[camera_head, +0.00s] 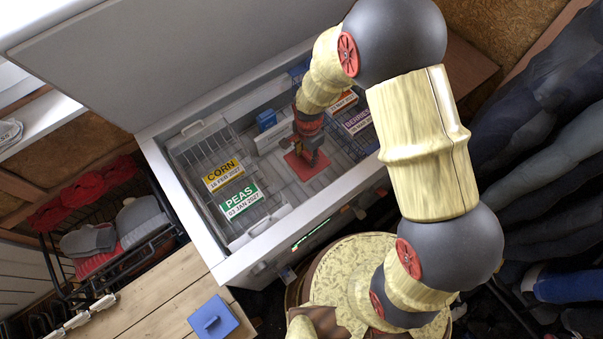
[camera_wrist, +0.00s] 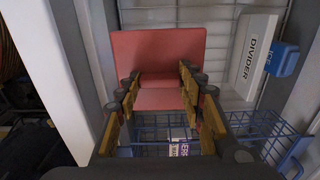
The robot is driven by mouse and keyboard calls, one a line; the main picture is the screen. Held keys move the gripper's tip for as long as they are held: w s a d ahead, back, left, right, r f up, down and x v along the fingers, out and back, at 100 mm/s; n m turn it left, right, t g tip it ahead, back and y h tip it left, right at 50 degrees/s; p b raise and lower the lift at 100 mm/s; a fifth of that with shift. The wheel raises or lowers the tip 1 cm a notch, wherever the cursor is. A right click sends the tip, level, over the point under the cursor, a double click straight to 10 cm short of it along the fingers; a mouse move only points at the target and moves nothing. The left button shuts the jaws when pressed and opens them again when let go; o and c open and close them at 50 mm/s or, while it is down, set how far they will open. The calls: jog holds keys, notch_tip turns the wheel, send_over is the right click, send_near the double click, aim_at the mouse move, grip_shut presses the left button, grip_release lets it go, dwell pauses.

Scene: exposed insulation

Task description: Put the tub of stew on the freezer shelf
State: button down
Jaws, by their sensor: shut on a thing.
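A red tub (camera_head: 297,167), with no readable label, is inside the open chest freezer (camera_head: 219,262); I take it as the tub of stew. My gripper (camera_head: 312,158) reaches down into the freezer's middle bay and is shut on the tub from above. In the wrist view the red tub (camera_wrist: 158,48) shows beyond the fingertips of my gripper (camera_wrist: 160,84). The exact grip point is partly hidden by the fingers.
A wire basket at left holds CORN (camera_head: 225,174) and PEAS (camera_head: 239,200) labels. A BERRIES basket (camera_head: 357,121) is at right. The raised lid (camera_head: 170,62) stands behind.

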aim_at(306, 163)
jog(key=f+b, duration=0.4)
jog(key=f, duration=0.1)
jog(key=f+b, duration=0.2)
jog(key=shift+w+a+f, duration=0.1)
jog(key=shift+w+f, duration=0.15)
jog(key=shift+w, duration=0.05)
notch_tip(306, 163, down, 10)
jog(key=b, duration=0.4)
jog(key=shift+f, duration=0.1)
jog(key=c, duration=1.1)
grip_release()
jog(key=shift+s, duration=0.1)
jog(key=shift+c, duration=0.2)
